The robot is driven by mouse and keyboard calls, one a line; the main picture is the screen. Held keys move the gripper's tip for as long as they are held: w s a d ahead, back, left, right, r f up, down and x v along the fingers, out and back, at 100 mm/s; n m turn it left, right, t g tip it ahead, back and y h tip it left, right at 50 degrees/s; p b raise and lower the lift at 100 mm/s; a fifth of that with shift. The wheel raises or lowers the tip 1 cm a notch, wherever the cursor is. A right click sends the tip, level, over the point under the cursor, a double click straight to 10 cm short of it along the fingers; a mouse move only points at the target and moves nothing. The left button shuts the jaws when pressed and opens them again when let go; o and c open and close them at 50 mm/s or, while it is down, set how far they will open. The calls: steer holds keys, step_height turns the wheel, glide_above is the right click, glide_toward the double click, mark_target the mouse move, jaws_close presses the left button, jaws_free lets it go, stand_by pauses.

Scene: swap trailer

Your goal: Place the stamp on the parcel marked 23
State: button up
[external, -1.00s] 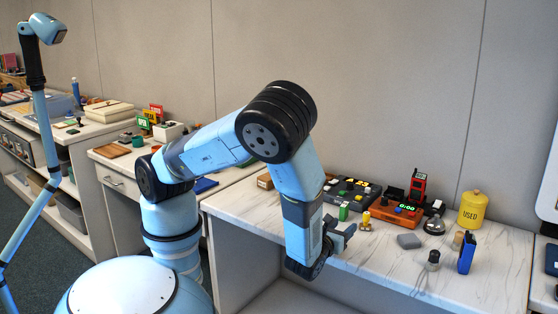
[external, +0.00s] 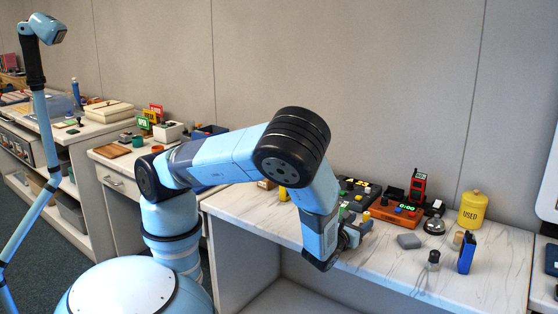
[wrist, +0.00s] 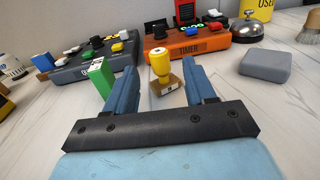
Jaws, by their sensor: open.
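The stamp (wrist: 161,68), with a yellow knob handle on a small wooden block, stands upright on the marble counter. It shows in the wrist view just beyond and between the two blue fingers of my gripper (wrist: 160,88). My gripper is open and nothing is held in it. In the external view my gripper (external: 352,234) is low over the counter's front, and the yellow handle of the stamp (external: 366,217) shows just beyond it. I cannot make out a parcel marked 23 in either view.
A green block (wrist: 101,76) stands close to the left finger. Behind are a dark button panel (wrist: 95,60) and an orange timer (wrist: 187,44). A grey block (wrist: 266,65) lies to the right, near a bell (wrist: 248,27). A yellow "USED" canister (external: 472,209) stands at the back right.

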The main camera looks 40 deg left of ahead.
mark_target(365, 218)
steer(key=shift+w+d, duration=0.15)
steer(key=shift+w, duration=1.15)
steer(key=shift+w+d, duration=0.1)
steer(key=shift+w, duration=1.15)
jaws_close()
